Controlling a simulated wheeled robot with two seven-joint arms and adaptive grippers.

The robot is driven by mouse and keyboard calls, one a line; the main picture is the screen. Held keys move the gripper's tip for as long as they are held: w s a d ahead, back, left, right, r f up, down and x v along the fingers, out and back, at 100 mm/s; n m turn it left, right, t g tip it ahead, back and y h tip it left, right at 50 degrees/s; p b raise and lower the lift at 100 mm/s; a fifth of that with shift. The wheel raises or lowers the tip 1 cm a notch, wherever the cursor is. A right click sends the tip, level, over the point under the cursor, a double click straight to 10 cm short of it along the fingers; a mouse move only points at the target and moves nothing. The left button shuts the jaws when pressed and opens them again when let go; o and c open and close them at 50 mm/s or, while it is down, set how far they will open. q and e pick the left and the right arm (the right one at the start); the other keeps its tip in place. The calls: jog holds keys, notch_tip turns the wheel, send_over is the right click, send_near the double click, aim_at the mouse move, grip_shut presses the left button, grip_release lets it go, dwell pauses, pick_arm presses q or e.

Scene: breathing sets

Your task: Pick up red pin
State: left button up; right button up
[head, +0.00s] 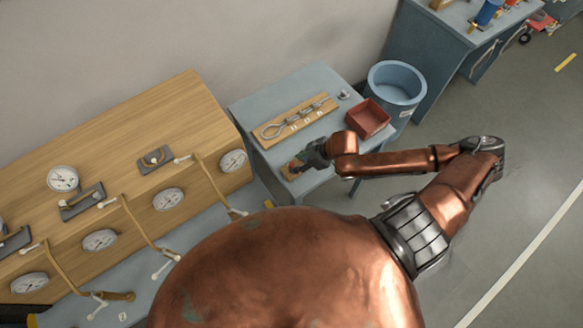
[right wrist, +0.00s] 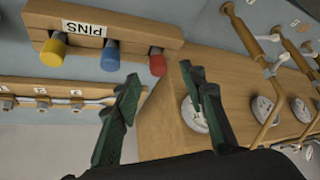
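The red pin (right wrist: 157,62) sits at the right end of a wooden rack (right wrist: 150,35) labelled PINS in the right wrist view. A blue pin (right wrist: 111,55) and a yellow pin (right wrist: 54,47) sit in the same rack to its left. My right gripper (right wrist: 160,80) is open and empty, with its two dark green fingers spread and the red pin showing between and beyond the tips. In the head view my right gripper (head: 299,165) is over the near end of the small table, hiding most of the pin rack. My left gripper is not in view.
The small blue-grey table (head: 245,105) also holds a wooden tool board (head: 268,130) and a red open box (head: 367,119). A blue bin (head: 395,88) stands beyond it. A wooden panel (head: 120,135) with gauges and pipes stands at left, close to the table.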

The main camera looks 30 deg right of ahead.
aim_at(292, 165)
jog(key=x, duration=0.5)
jog(key=shift+w, duration=0.1)
jog(key=shift+c, duration=0.2)
grip_shut()
